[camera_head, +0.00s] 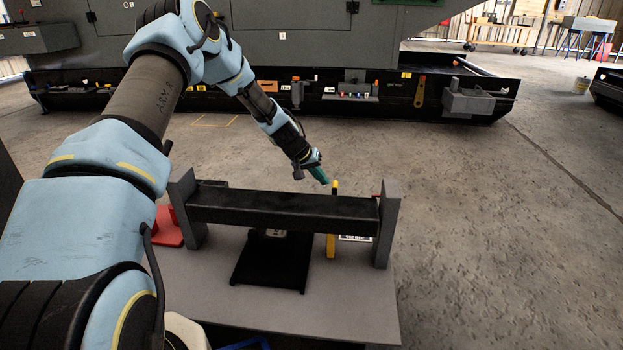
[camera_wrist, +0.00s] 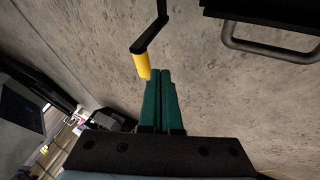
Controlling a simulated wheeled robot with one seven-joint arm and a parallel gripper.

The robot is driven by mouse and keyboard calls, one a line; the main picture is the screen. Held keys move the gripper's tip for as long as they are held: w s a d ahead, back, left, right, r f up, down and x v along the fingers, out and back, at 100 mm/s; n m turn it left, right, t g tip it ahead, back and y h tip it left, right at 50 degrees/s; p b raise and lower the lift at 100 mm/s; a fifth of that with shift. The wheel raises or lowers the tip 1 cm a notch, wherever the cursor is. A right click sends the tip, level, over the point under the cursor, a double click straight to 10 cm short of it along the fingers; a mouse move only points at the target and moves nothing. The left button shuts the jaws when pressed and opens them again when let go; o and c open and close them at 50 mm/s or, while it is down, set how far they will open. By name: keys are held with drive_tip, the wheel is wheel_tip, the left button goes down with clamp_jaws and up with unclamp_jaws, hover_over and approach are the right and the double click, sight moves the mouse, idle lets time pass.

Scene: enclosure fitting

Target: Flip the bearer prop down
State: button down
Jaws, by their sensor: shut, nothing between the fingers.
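A narrow yellow upright piece (camera_head: 331,246), which looks like the bearer prop, stands at the dark beam on the low grey stand. Its top shows just above the beam and its middle is hidden behind it. My gripper (camera_head: 323,178), with green fingers, is above the beam, close to the left of the yellow top. In the wrist view the green fingers (camera_wrist: 160,78) are together with nothing between them. A black cranked rod with a yellow end (camera_wrist: 142,66) is beside the fingertips there; I cannot tell whether they touch.
The dark beam (camera_head: 285,205) spans two grey end posts. A black plate (camera_head: 272,262) lies below it, with a red part (camera_head: 167,227) at left. In the wrist view a grey bar handle (camera_wrist: 270,53) is at upper right. Concrete floor right of the stand is clear.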

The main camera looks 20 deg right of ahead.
drive_tip(key=shift+s+d, duration=0.15)
drive_tip(key=shift+d, duration=0.15)
drive_tip(key=shift+d+r, duration=0.1)
drive_tip(key=shift+s+d+r+p, duration=0.1)
drive_tip(key=shift+s+d+p, duration=0.1)
drive_tip(key=shift+p, duration=0.6)
